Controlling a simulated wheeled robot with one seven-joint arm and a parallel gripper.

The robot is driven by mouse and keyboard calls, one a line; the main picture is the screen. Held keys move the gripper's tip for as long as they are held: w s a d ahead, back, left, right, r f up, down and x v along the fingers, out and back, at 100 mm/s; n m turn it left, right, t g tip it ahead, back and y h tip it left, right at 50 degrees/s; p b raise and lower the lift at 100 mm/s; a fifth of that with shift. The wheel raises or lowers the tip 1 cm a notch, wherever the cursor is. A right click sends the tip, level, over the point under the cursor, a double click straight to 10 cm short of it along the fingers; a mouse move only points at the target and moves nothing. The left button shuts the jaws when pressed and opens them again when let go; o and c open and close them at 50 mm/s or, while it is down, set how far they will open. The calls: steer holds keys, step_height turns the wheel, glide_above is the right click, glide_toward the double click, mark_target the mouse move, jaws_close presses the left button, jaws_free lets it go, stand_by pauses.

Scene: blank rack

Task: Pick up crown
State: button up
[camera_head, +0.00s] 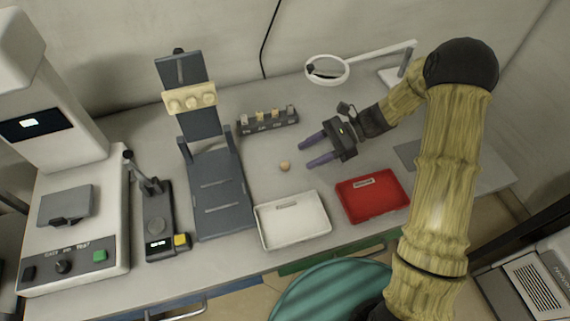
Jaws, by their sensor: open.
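A small tan, rounded piece that looks like the crown (285,166) lies on the grey bench top, behind the white tray. My gripper (308,152) comes in from the right with its two purple-grey fingers pointing left. It is open and empty. The fingertips are a little to the right of and behind the small piece, apart from it in the picture. Their height above the bench is hard to tell.
A white tray (292,222) and a red tray (372,195) lie in front. A dark rack (268,124) with several blocks stands behind. A dark stand (218,195) is at left, beside a small device (160,215). A ring magnifier (327,69) stands at the back.

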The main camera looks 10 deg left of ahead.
mark_target(289, 163)
steer(key=x, duration=0.5)
steer(key=shift+a, duration=0.15)
steer(key=c, duration=1.1)
